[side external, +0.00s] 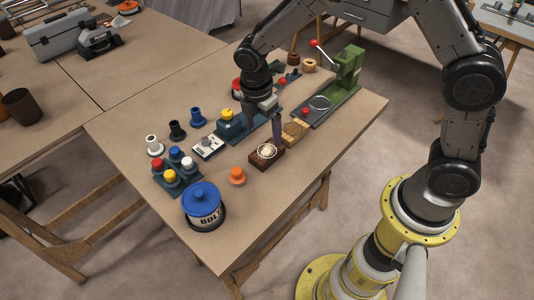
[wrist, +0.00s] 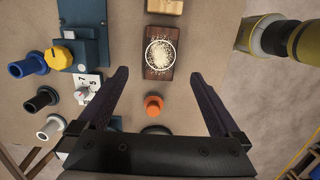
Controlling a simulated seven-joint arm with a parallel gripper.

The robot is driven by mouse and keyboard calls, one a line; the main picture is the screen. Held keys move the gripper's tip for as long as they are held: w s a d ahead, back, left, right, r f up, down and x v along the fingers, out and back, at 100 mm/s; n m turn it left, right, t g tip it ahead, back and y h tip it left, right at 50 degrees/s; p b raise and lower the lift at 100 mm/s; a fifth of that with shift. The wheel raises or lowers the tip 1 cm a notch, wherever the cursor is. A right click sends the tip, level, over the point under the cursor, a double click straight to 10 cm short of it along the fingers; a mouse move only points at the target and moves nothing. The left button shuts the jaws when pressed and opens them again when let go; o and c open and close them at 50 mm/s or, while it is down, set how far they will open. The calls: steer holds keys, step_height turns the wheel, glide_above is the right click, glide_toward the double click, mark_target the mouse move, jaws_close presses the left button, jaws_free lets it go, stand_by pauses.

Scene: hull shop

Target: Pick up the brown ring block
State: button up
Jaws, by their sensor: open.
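The brown ring block (side external: 266,155) is a dark wooden block with a pale round patch on top, lying on the table near its front edge. In the wrist view the brown ring block (wrist: 152,72) shows a white ring around a pale speckled disc. My gripper (side external: 263,132) is over the table close to the block, with one dark finger appearing just behind it. In the wrist view my gripper (wrist: 160,76) has its fingers wide apart and nothing held. The block appears beyond and between the fingertips. I cannot tell their exact height above it.
An orange knob (side external: 237,176) stands near the block. A lighter wooden block (side external: 294,131) lies behind it. A blue-lidded pot (side external: 203,205) is at the front corner. A green press (side external: 345,75), a blue box with a yellow knob (side external: 229,122) and several coloured knobs crowd the table.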

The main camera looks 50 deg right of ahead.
mark_target(267, 151)
steer(key=f, duration=0.6)
steer(key=d+f, duration=0.1)
steer(key=f, duration=0.2)
steer(key=shift+d+f, duration=0.1)
steer(key=shift+f, duration=0.1)
steer(key=c, duration=1.5)
steer(key=shift+o, duration=0.2)
steer(key=shift+r, duration=0.1)
